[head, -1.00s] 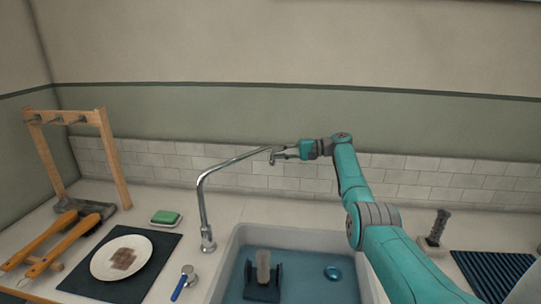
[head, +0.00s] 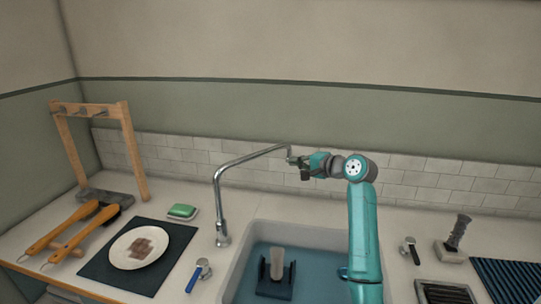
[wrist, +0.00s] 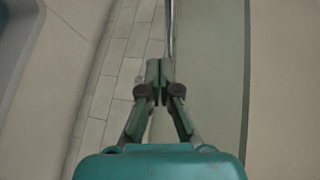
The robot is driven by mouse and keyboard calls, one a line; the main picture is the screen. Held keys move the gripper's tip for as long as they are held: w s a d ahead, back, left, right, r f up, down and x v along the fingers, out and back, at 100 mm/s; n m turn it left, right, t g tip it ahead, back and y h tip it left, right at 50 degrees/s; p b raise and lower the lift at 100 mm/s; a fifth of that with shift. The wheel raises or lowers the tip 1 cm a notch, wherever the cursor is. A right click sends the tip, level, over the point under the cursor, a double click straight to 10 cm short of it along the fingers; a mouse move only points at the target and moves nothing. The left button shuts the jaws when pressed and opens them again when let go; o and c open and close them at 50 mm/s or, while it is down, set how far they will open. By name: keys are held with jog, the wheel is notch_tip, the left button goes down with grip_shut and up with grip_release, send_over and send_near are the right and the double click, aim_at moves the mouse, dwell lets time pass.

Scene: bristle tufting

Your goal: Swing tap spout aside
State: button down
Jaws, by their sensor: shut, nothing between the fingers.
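The chrome tap (head: 217,205) stands behind the sink's left rim. Its long spout (head: 250,157) rises, bends and reaches right and back over the counter, with its downturned end close to the tiled wall. My gripper (head: 293,160) is at that end, fingers shut and empty. In the head view the fingertips overlap the spout end; I cannot tell if they touch. In the wrist view my gripper (wrist: 158,70) shows its fingers together, with the spout (wrist: 170,30) running away just beyond the tips.
The sink (head: 240,265) holds a dark stand with a grey block (head: 277,262). To its left are a blue-handled tool (head: 198,274), a green sponge (head: 182,211), a plate (head: 126,257) and a wooden rack (head: 130,150). A grey-handled tool (head: 458,233) stands to the right.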

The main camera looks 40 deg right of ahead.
aim_at(266, 152)
jog(key=shift+m+t+h, duration=0.4)
jog(key=shift+h, duration=0.3)
jog(key=x, duration=0.3)
jog(key=a+x, duration=0.1)
jog(key=x, duration=0.3)
jog(key=r+x, duration=0.1)
jog(key=x, duration=0.3)
jog(key=shift+w+a, duration=0.25)
jog(key=shift+a, duration=0.1)
jog(key=shift+w+d+r+n+y, duration=0.1)
jog(key=shift+w+d+n+y, duration=0.1)
jog(key=shift+w+n+y, duration=0.35)
jog(key=w+y, duration=0.1)
jog(key=w, duration=0.8)
jog(key=shift+a, duration=0.2)
jog(key=shift+w+a+n, duration=0.1)
jog(key=shift+w+n, duration=0.05)
jog(key=shift+n, duration=0.1)
